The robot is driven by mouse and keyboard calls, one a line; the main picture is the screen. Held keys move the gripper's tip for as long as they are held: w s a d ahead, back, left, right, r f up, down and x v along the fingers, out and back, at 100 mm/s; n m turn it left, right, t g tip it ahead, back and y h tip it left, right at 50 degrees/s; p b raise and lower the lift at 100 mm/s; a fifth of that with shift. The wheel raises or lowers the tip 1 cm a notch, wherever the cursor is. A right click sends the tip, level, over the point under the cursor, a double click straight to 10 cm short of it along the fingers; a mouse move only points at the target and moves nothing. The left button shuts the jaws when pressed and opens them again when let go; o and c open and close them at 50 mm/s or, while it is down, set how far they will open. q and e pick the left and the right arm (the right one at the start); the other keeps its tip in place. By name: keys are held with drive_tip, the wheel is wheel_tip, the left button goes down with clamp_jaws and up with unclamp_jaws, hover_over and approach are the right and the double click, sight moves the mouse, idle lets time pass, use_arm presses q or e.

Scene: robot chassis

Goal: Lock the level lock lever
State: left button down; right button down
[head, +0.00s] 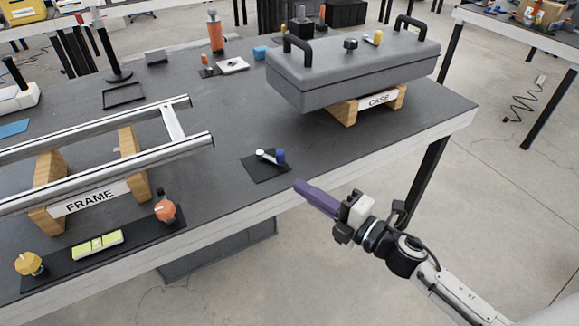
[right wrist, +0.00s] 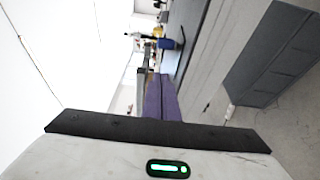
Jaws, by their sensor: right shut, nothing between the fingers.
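A small lever (head: 268,157) with a white end and a blue end lies low across a black square pad (head: 262,172) near the table's front edge. In the right wrist view a blue piece (right wrist: 165,43) shows beyond the fingers, probably the same lever's end. A yellow-green level (head: 97,244) with vials lies on a black strip at the left front. I cannot tell for sure which part is the lock lever. My right gripper (head: 302,187) has purple fingers, shut and empty, in front of and right of the pad, apart from the lever. My left gripper is out of view.
A yellow knob (head: 29,264) and an orange knob (head: 165,209) flank the level. A metal frame (head: 180,150) rests on wooden blocks at left. A grey case (head: 350,72) stands on blocks behind the lever. Open floor lies right of the table's front edge (head: 330,180).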

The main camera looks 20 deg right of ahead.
sight(280, 157)
drive_tip(key=x, duration=0.5)
drive_tip(key=shift+w, duration=0.35)
drive_tip(key=shift+w+d, duration=0.2)
drive_tip(key=shift+w, duration=0.3)
drive_tip(key=shift+w+d, duration=0.25)
drive_tip(key=shift+w, duration=0.25)
drive_tip(key=shift+w+d, duration=0.2)
drive_tip(key=shift+w, duration=0.35)
